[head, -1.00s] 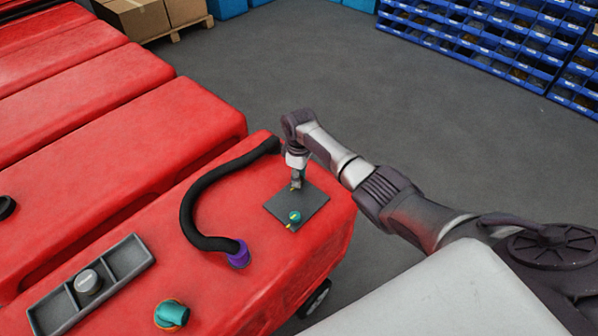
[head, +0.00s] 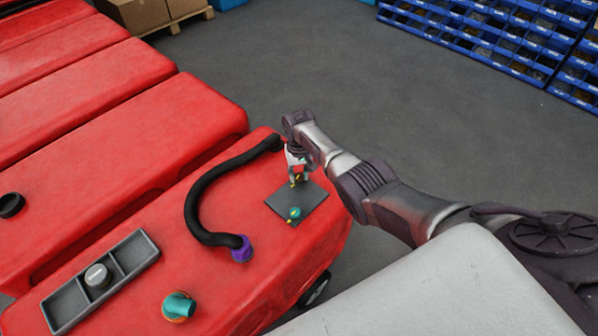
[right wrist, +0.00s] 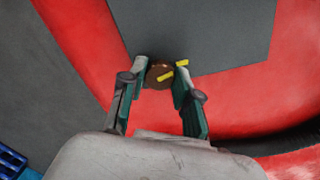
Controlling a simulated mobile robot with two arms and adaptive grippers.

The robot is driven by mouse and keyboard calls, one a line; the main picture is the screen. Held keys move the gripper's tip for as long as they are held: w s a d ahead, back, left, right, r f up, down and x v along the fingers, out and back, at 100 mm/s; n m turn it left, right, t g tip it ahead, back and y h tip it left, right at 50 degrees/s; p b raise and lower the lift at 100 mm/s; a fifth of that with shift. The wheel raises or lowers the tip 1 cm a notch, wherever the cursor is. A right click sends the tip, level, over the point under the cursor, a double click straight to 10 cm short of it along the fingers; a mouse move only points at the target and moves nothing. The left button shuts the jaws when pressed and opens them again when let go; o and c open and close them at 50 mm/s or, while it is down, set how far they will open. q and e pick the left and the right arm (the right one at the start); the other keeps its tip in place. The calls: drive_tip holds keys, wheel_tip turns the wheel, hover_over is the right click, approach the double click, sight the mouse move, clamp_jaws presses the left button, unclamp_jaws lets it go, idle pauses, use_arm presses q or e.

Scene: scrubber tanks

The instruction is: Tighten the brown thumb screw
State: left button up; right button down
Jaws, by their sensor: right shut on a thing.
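The brown thumb screw (right wrist: 157,73) sits at the edge of a dark grey plate on the red tank, in the right wrist view. A yellow mark on its top and a yellow mark beside it are not in line. My right gripper (right wrist: 160,79) has its fingers on both sides of the screw, shut on it. In the head view my right gripper (head: 298,179) points down at the far part of the plate (head: 308,202) and mostly hides the screw. My left gripper is not in view.
A teal screw (head: 294,213) with yellow marks is on the near part of the plate. A black hose (head: 193,205) with a purple collar (head: 241,250) curves left of it. A grey tray (head: 138,254) and a teal-and-orange knob (head: 179,306) lie nearer on the tank.

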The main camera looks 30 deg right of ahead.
sight(299, 176)
drive_tip(key=shift+w+r+m, duration=0.1)
drive_tip(key=shift+r+m, duration=0.05)
drive_tip(key=shift+m, duration=1.05)
drive_tip(key=c, duration=1)
unclamp_jaws()
drive_tip(key=shift+c, duration=0.2)
drive_tip(key=shift+o, duration=1.1)
wheel_tip(299, 176, up, 12)
